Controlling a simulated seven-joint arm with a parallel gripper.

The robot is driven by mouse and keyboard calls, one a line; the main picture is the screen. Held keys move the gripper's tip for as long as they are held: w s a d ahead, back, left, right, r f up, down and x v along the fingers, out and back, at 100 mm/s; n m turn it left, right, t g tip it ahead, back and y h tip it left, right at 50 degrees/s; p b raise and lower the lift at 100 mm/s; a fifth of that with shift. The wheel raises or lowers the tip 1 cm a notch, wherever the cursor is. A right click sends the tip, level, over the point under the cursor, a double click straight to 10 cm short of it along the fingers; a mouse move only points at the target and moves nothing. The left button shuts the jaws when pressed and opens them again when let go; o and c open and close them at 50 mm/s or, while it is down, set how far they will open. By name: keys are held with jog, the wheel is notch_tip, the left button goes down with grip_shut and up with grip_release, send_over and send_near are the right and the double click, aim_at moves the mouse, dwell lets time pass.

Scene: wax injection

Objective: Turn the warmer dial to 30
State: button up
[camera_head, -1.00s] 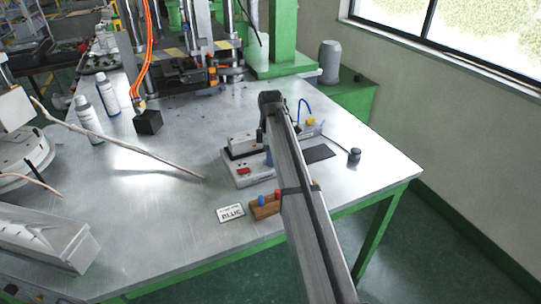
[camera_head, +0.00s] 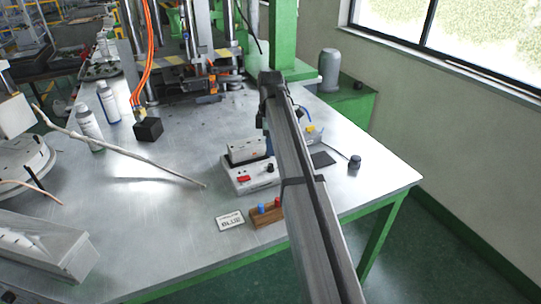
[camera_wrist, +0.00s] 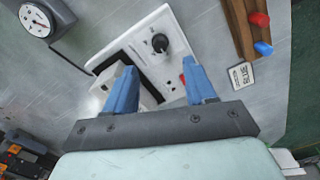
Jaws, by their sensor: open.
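The warmer (camera_head: 237,185) is a white box with a red switch and a dark slot, on the metal table beside my arm. Its black dial (camera_head: 270,168) is in plain sight there. In the wrist view the dial (camera_wrist: 160,43) stands on the white panel, with a pale pointer line on it; I cannot read the scale numbers. My gripper (camera_wrist: 160,78) is open and empty, its two blue fingers apart. The dial appears just beyond and between the fingertips, with no visible contact. In the head view my arm mostly hides the gripper.
A wooden block (camera_head: 266,215) with red and blue pegs and a white card (camera_head: 230,221) lie near the front edge. A round gauge (camera_wrist: 37,20) shows in the wrist view. A dark pad (camera_head: 322,159) and a small dark cylinder (camera_head: 355,162) are at the right. The table's left-middle is mostly clear.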

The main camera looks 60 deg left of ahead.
notch_tip(320, 180, up, 6)
jog(key=shift+f, duration=0.25)
dwell(0.5)
